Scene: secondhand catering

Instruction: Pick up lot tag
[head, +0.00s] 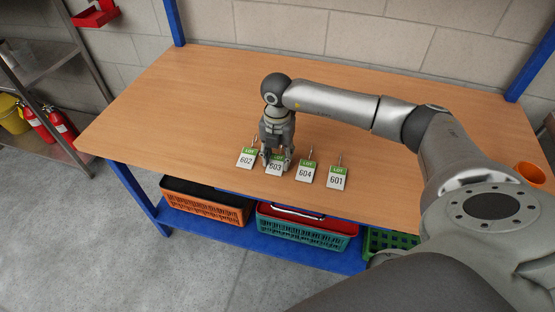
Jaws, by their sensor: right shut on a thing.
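Several lot tags, white with green tops marked LOT, lie in a row near the table's front edge in the head view. From left to right they are tag 602 (246,159), tag 603 (274,168), tag 604 (306,173) and tag 601 (337,179). Each of 602, 604 and 601 has a thin hook or wire at its top. My right gripper (277,160) points down at tag 603 and is shut on it, its fingers covering the tag's upper part and sides. My left gripper is out of view.
The wooden table (190,100) is bare behind and left of the tags. An orange cup (530,173) stands at the right. Orange (205,203), teal (305,232) and green crates (388,241) sit on the blue lower shelf. A metal rack (50,60) and fire extinguishers (36,124) are at left.

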